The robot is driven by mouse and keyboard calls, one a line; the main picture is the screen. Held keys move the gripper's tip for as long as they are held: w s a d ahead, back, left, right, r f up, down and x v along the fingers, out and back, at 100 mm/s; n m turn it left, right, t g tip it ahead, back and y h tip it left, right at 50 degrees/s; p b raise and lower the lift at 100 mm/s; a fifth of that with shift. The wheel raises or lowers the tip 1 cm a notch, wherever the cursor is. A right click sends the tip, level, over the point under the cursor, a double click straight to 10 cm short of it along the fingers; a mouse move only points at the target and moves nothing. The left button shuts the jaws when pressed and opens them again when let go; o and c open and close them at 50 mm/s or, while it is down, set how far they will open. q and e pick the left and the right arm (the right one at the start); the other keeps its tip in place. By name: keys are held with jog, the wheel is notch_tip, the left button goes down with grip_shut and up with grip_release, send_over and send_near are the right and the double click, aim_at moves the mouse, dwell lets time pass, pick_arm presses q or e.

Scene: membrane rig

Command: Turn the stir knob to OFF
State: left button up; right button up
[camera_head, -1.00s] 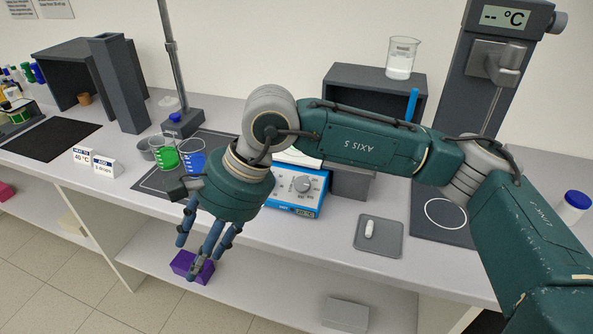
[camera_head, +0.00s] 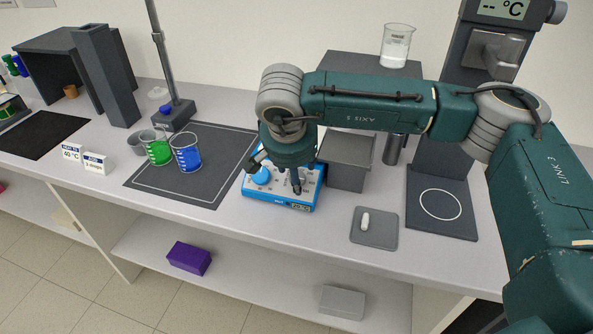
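The stir plate (camera_head: 283,201) is a blue and white box with a small display on its front right corner. A round light-blue knob (camera_head: 260,179) shows on the left of its sloped face. The grey knob on the right of the face is hidden behind the fingers of my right gripper (camera_head: 297,185). These dark fingers point down at that place. I cannot tell whether they touch the knob or how far apart they are. My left gripper is not in view.
Beakers of green (camera_head: 158,149) and blue liquid (camera_head: 186,157) stand on the dark mat to the left. A grey bin (camera_head: 346,163) stands close on the right. A grey tray (camera_head: 374,240) holds a small white capsule-shaped object. Bare bench lies in front.

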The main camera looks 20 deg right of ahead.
jog(key=shift+x, duration=0.9)
jog(key=c, duration=1.1)
